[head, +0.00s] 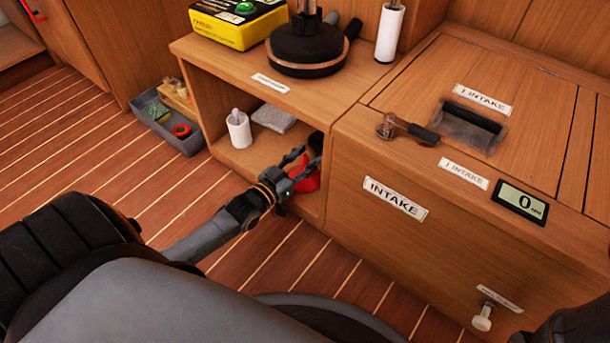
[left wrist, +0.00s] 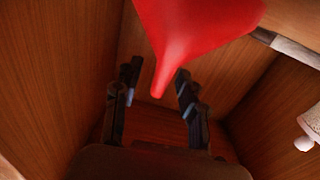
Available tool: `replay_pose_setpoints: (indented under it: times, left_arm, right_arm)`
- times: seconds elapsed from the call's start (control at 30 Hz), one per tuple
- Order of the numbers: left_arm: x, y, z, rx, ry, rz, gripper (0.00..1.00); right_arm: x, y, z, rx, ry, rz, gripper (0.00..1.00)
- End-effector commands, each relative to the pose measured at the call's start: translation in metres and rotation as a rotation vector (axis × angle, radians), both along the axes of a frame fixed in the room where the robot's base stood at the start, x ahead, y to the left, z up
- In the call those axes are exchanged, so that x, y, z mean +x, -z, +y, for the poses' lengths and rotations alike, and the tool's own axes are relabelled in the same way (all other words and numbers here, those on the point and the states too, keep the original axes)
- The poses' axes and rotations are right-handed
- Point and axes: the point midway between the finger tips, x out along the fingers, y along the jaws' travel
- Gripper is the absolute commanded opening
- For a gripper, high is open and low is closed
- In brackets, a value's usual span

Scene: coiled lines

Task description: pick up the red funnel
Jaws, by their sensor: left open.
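The red funnel (head: 309,180) is inside the open shelf of the wooden cabinet, at its right side, partly hidden behind my left gripper (head: 293,166). In the left wrist view the funnel (left wrist: 195,28) is large at the top, its wide part cut off by the frame edge. Its narrow spout points down, with its tip appearing between the two fingers of my left gripper (left wrist: 157,72). The fingers are apart, one on each side of the spout tip. I cannot tell whether either touches it. My right gripper does not show.
The shelf's wooden walls are close around the gripper. A black round-based object (head: 306,55) and a yellow box (head: 236,25) stand on top. A grey tray (head: 176,137) is on the floor.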

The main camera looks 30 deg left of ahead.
Motion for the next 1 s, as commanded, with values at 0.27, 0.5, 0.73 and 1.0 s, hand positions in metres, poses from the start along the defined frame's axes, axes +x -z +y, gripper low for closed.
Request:
replay_pose_setpoints:
  times: [0.27, 0.5, 0.73, 1.0]
  left_arm:
    - [0.0, -0.001, 0.0, -0.001, 0.0, 0.0, 0.25]
    - [0.0, 0.0, 0.0, -0.001, 0.0, 0.001, 0.0]
    - [0.0, -0.001, 0.0, -0.001, 0.0, 0.001, 0.0]
    - [0.0, -0.025, 0.0, -0.001, 0.0, 0.0, 0.0]
  right_arm:
    - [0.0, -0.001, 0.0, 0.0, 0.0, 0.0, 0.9]
    - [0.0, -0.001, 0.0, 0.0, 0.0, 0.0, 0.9]
    - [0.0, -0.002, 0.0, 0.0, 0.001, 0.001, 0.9]
    - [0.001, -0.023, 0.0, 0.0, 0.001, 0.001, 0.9]
